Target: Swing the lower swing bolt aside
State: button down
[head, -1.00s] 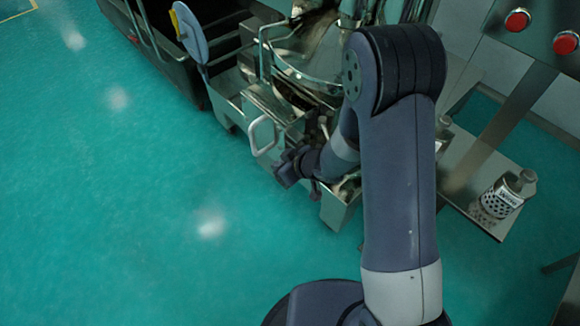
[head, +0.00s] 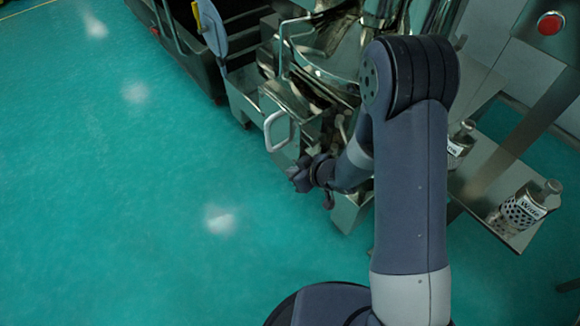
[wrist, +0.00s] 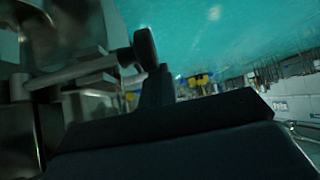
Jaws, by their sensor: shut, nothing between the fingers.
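The lower swing bolt appears to be the metal rod with a dark round knob (wrist: 145,47) in the wrist view, sticking out from the machine at left. In the head view a small dark knob (head: 328,201) hangs just below my wrist and is probably the same one. My gripper (head: 297,176) is at the machine's front lower side, beside the white handle. In the wrist view my shut fingers (wrist: 158,85) point up close to the knob, with nothing held. I cannot tell whether they touch it. My arm hides much of the bolt in the head view.
The steel sieve machine (head: 345,210) stands behind my gripper, with a white loop handle (head: 279,130) on its front. Labelled bottles (head: 524,208) stand on a steel shelf at right. The green floor (head: 120,210) at left is clear.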

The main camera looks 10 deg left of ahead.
jog(key=s+d, duration=0.1)
jog(key=d, duration=0.1)
jog(key=s+d, duration=0.1)
jog(key=d, duration=0.1)
jog(key=shift+s, duration=0.2)
